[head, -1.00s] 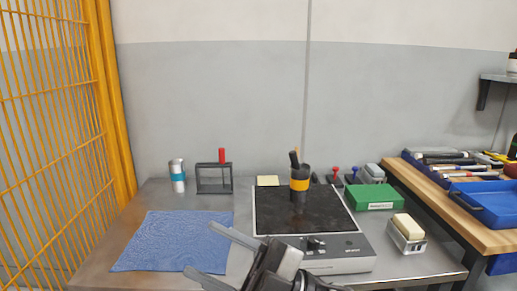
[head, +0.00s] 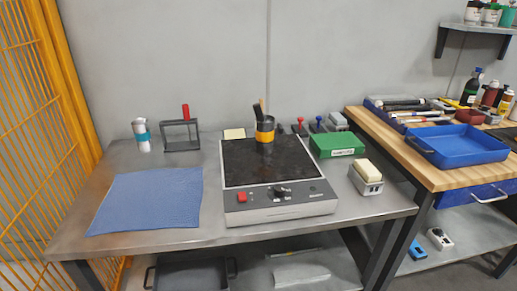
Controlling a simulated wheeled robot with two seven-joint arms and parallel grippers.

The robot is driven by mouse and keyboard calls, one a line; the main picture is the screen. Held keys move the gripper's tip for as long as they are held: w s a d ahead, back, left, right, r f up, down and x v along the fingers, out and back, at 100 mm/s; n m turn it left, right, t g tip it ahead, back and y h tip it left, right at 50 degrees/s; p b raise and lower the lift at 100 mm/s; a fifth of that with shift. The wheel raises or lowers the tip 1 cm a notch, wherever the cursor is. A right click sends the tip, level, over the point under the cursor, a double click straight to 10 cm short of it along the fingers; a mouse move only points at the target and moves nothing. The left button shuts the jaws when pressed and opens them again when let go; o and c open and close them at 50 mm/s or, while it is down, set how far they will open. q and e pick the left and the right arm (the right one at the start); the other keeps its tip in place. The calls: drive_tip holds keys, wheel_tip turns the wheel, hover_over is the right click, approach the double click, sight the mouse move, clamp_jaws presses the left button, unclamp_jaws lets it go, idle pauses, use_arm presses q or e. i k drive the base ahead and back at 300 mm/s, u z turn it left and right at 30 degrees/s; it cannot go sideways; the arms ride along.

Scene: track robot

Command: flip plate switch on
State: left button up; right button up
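The hot plate (head: 280,207) stands on the metal bench in the middle of the view, with a black top and a light grey front panel. A red rocker switch (head: 242,197) sits at the left of its sloped front. Which way the switch is tipped is too small to tell. A black knob (head: 282,192) is to the right of the switch. A black cup with a yellow band (head: 265,131) and tools in it stands at the back of the plate's top. Neither of my grippers is in view.
A blue cloth (head: 148,200) lies left of the plate. A steel cup (head: 142,135) and a dark frame (head: 180,136) stand behind it. A green box (head: 337,146) and an eraser-like block in a holder (head: 367,178) are on the right. The bench strip before the plate is clear.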

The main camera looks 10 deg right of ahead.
sight(242, 197)
drive_tip(key=u, duration=0.6)
drive_tip(key=k, duration=1.35)
drive_tip(key=u, duration=0.6)
drive_tip(key=i, duration=1.55)
drive_tip(key=z, duration=0.7)
